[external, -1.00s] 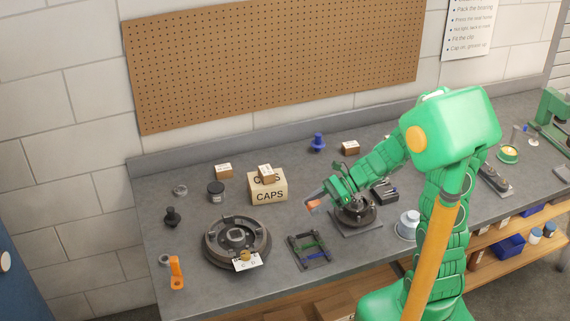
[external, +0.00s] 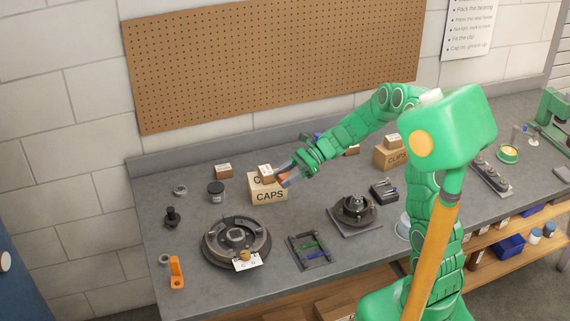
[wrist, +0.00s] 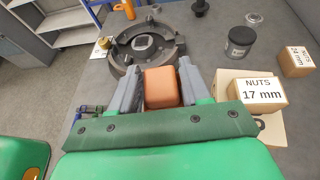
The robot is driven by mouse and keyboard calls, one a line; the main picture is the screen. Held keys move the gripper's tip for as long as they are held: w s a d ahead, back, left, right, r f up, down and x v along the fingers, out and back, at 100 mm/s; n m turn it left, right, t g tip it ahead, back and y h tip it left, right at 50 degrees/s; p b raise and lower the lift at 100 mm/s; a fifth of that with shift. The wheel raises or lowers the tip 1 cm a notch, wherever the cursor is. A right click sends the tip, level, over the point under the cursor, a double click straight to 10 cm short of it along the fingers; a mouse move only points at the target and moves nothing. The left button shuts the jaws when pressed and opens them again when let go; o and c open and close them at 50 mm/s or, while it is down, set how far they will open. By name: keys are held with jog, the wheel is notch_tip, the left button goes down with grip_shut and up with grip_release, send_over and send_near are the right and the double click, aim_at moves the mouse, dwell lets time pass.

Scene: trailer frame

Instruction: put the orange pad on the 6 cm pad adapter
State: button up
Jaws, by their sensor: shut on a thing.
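My gripper (external: 284,178) is shut on the orange pad (wrist: 162,88), a small block with rounded edges, held between the two grey fingers (wrist: 158,82). In the external view the pad (external: 285,179) is just right of the CAPS box, above the bench. I cannot tell which thing is the 6 cm pad adapter; no label for it is readable. In the wrist view a round dark drum (wrist: 147,43) with a square centre lies beyond the fingers. It also shows in the external view (external: 236,242). A black round device on a plate (external: 352,210) stands right of it.
The CAPS box (external: 268,194) bears a small carton and stands close to my gripper.

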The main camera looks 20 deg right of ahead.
jog(key=w+a+r+n+g, duration=0.1)
jog(key=w+a+r, duration=0.15)
jog(key=a, duration=0.25)
jog(key=n+g+h, duration=0.1)
jog(key=n+g, duration=0.1)
jog(key=g, duration=0.1)
send_over(215, 186)
jog(key=shift+s+f, duration=0.15)
jog(key=shift+f, duration=4.05)
jog(key=shift+f+t, duration=0.3)
jog(key=shift+f, duration=1.2)
jog(key=o, duration=1)
jog(key=shift+f, duration=0.1)
jog(key=shift+o, duration=0.2)
